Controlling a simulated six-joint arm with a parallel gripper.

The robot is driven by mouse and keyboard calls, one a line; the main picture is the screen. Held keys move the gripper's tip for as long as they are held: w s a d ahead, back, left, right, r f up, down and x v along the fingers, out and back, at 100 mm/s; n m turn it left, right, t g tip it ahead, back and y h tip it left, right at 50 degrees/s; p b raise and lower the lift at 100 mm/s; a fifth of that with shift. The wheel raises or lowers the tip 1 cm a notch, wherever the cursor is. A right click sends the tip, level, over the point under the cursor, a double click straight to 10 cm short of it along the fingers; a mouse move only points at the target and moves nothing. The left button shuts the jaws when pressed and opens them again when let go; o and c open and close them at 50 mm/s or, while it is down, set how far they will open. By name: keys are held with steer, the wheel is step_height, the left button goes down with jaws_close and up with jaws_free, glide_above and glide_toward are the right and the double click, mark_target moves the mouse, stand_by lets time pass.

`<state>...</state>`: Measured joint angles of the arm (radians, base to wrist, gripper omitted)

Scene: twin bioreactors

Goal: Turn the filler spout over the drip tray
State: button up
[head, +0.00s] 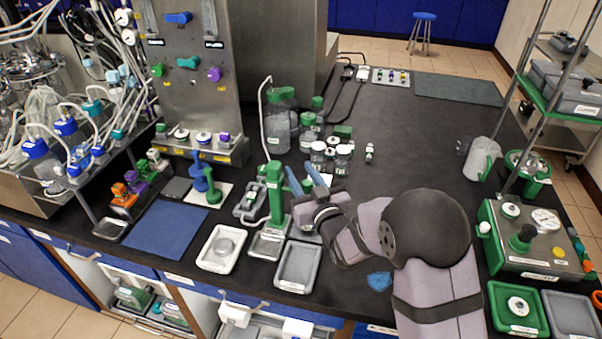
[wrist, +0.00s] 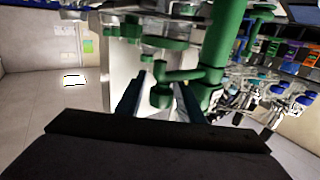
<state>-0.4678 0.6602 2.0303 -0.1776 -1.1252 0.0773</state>
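The green filler (head: 274,190) stands upright near the front edge of the bench, on a grey base. In the wrist view its thick green column (wrist: 217,55) is right of centre, with a short green side arm ending in a round knob (wrist: 161,96). My gripper (head: 304,177) has blue fingers pointing toward the filler from its right. In the wrist view my gripper (wrist: 160,92) is open, with the knob between the fingers and small gaps showing. A grey tray (head: 278,284) sits in front of the filler; I cannot tell whether it is the drip tray.
A white tray with a round grey piece (head: 221,249) lies left of the filler. A blue stand (head: 199,172) and a blue mat (head: 164,230) are further left. Several lidded jars (head: 330,157) stand behind. A control box (head: 535,238) is at right.

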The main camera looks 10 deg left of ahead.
jaws_close()
